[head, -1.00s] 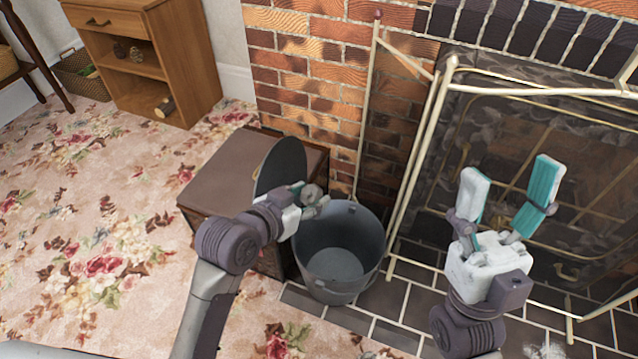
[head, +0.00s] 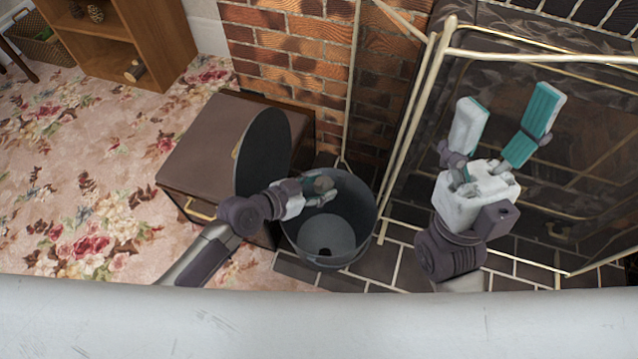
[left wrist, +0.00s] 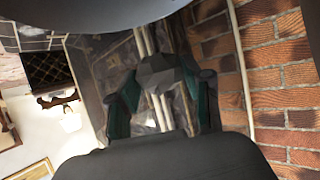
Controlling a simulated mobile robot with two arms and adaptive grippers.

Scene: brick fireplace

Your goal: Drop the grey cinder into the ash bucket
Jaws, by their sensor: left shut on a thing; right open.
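The grey cinder (left wrist: 162,76) is a faceted dark grey lump between the teal fingers in the left wrist view. My left gripper (head: 320,188) is shut on it, over the upper left part of the ash bucket's opening in the head view. The ash bucket (head: 350,218) is a dark grey metal pail standing open on the dark tiles. A small dark spot shows on its floor; I cannot tell whether it is a shadow. My right gripper (head: 506,135) is open and empty, to the right of the bucket, with its fingers pointing up.
A dark round disc (head: 262,145) stands upright left of the bucket, close to my left wrist. Behind it is a brown box (head: 200,140). A brass-framed fire screen (head: 412,120) stands right of the bucket, against the brick fireplace (head: 290,50).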

